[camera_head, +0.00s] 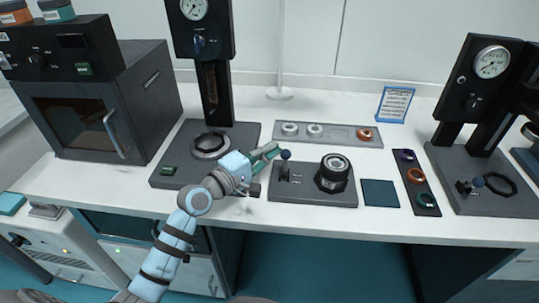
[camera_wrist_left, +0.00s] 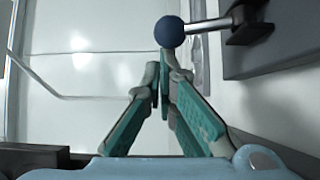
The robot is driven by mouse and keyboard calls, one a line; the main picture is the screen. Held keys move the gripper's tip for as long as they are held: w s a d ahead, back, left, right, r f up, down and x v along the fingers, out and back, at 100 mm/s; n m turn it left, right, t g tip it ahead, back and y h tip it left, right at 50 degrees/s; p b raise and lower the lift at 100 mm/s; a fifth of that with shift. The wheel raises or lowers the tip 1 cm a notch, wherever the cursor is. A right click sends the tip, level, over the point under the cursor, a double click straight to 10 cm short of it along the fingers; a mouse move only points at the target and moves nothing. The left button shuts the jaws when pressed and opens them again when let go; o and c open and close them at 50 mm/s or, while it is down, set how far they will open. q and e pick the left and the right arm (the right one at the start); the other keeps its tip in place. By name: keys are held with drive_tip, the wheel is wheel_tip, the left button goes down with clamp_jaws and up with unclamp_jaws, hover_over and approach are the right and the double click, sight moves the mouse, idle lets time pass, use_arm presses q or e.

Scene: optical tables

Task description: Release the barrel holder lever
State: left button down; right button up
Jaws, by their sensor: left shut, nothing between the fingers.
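The barrel holder is a dark grey base (camera_head: 308,197) on the white table. Its lever has a dark blue ball knob (camera_head: 285,155) that stands up at the left of the base. A black cylinder with a lens-like top (camera_head: 334,172) sits on the right of the base. My left gripper (camera_head: 273,150) is shut and empty, with its fingertips just left of the knob. In the left wrist view the knob (camera_wrist_left: 169,31) and its metal rod (camera_wrist_left: 208,24) lie just beyond the closed fingertips (camera_wrist_left: 165,70). I cannot tell whether they touch. My right gripper is not in view.
A press with a gauge (camera_head: 205,70) stands behind my left arm, and a similar one (camera_head: 475,90) stands at the right. A grey tray (camera_head: 340,133) with rings lies behind the holder. A dark pad (camera_head: 380,193) and a ring strip (camera_head: 415,185) lie to its right.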

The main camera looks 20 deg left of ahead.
use_arm(q)
drive_tip(key=b, duration=0.2)
drive_tip(key=s+m+t+h+b, duration=0.1)
drive_tip(key=b, duration=0.1)
drive_tip(key=shift+d+f, duration=0.15)
drive_tip(key=shift+f, duration=0.1)
drive_tip(key=shift+s+r+m+t+b, duration=0.1)
drive_tip(key=shift+s+m+t+b, duration=0.1)
drive_tip(key=shift+m+t+b, duration=0.25)
drive_tip(key=shift+s+d+r+b, duration=0.15)
drive_tip(key=shift+s+r+b, duration=0.1)
drive_tip(key=shift+s+b, duration=0.1)
drive_tip(key=shift+s+d+r, duration=0.1)
drive_tip(key=shift+s+r, duration=0.05)
drive_tip(key=shift+s, duration=0.5)
drive_tip(key=v, duration=0.7)
drive_tip(key=shift+s, duration=0.1)
